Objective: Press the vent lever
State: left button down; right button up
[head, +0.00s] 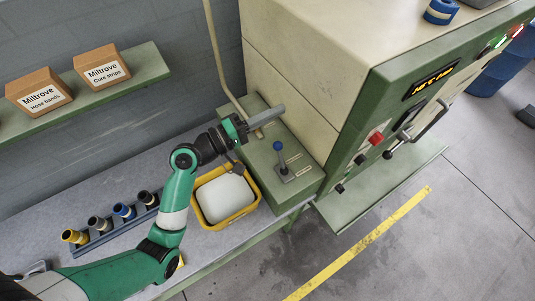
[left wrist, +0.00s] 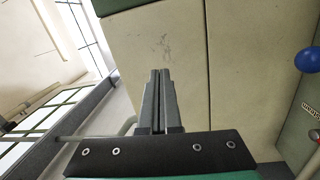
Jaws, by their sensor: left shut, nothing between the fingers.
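A lever with a blue ball knob (head: 278,146) stands up from a plate on top of a green box (head: 309,174) beside the machine. I take this as the vent lever; its labels are too small to read. My left gripper (head: 282,109) is shut and empty, held above the box, up and beside the knob without touching it. In the left wrist view the closed fingers (left wrist: 159,75) point at the cream machine panel, and the blue knob (left wrist: 308,60) shows at the right edge. My right gripper is out of view.
A yellow tray (head: 206,224) holding a white block sits below the gripper. A rack with several coloured-cap parts (head: 124,211) is on the bench. The machine (head: 320,60) has a red button (head: 376,138) and a black-knobbed handle (head: 388,154). A thin pipe (head: 221,70) rises behind.

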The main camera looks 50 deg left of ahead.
aim_at(281, 158)
pick_arm(q)
jog(key=s+a+f+n+y+b, duration=0.2)
jog(key=s+a+f+n, duration=0.1)
jog(key=f, duration=0.6)
jog(key=s+a+f+n+g+y+b, duration=0.1)
jog(key=s+a+f+n+b, duration=0.1)
jog(key=f, duration=0.8)
jog(key=s+a+n, duration=0.1)
jog(key=s+a, duration=0.1)
jog(key=shift+a+n+y+b, duration=0.3)
jog(key=shift+n+y+b, duration=0.1)
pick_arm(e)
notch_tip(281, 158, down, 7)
pick_arm(q)
jog(key=shift+f, duration=0.1)
jog(key=w, duration=0.6)
jog(key=w+d, duration=0.1)
jog(key=w, duration=0.3)
jog(key=shift+f+b, duration=0.2)
jog(key=shift+b, duration=0.15)
jog(key=d, duration=0.1)
jog(key=s+d+p, duration=0.1)
jog(key=d+r+p, duration=0.1)
jog(key=shift+s+d, duration=0.15)
jog(key=shift+s, duration=0.2)
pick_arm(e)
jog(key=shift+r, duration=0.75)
